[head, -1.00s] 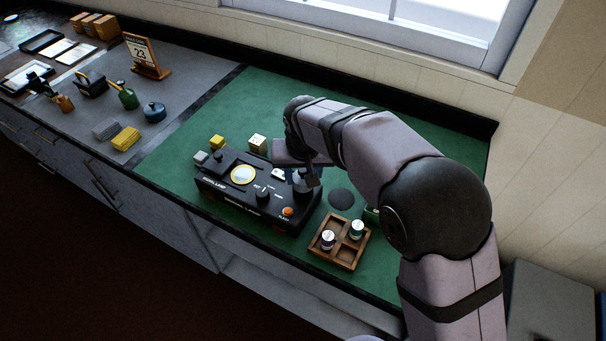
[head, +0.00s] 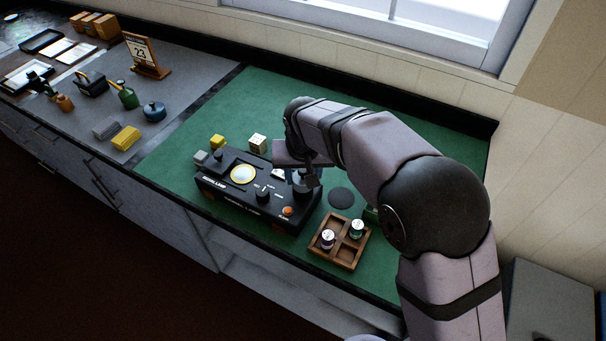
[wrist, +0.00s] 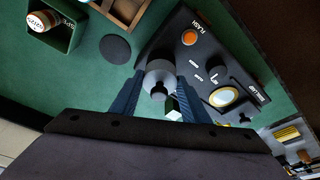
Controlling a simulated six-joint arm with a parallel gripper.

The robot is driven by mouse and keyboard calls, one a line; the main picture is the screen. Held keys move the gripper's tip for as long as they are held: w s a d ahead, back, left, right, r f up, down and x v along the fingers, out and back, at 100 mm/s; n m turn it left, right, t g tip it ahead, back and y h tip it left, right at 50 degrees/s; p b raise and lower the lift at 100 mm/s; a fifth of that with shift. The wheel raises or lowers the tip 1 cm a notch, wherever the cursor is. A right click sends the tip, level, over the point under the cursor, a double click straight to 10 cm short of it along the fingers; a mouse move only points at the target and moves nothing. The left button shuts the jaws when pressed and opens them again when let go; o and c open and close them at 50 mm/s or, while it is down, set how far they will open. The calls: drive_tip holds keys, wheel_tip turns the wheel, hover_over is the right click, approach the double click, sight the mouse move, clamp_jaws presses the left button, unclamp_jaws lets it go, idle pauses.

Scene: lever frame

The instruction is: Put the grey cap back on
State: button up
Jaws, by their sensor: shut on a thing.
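The grey cap (wrist: 160,75) is a round grey piece with a small knob, seen in the wrist view. It sits between the two dark blue fingers of my gripper (wrist: 160,88), which is shut on it. The black control box (wrist: 205,75) lies under and beside the cap, which is over the end near the orange button (wrist: 189,38). In the head view my gripper (head: 305,180) is at the right end of the control box (head: 235,200). My wrist partly hides the cap there. I cannot tell whether the cap touches the box.
A dark round disc (head: 341,198) lies on the green mat (head: 400,150). A wooden tray (head: 340,259) with two small bottles stands in front. A green box (wrist: 62,42) holding a bottle is beside the disc. Cubes stand behind the control box.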

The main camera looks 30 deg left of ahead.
drive_tip(key=o, duration=1.6)
drive_tip(key=shift+r, duration=0.2)
drive_tip(key=shift+r+p, duration=2.8)
drive_tip(key=shift+r, duration=0.55)
clamp_jaws()
drive_tip(key=shift+f+b, duration=0.85)
drive_tip(key=shift+f, duration=0.35)
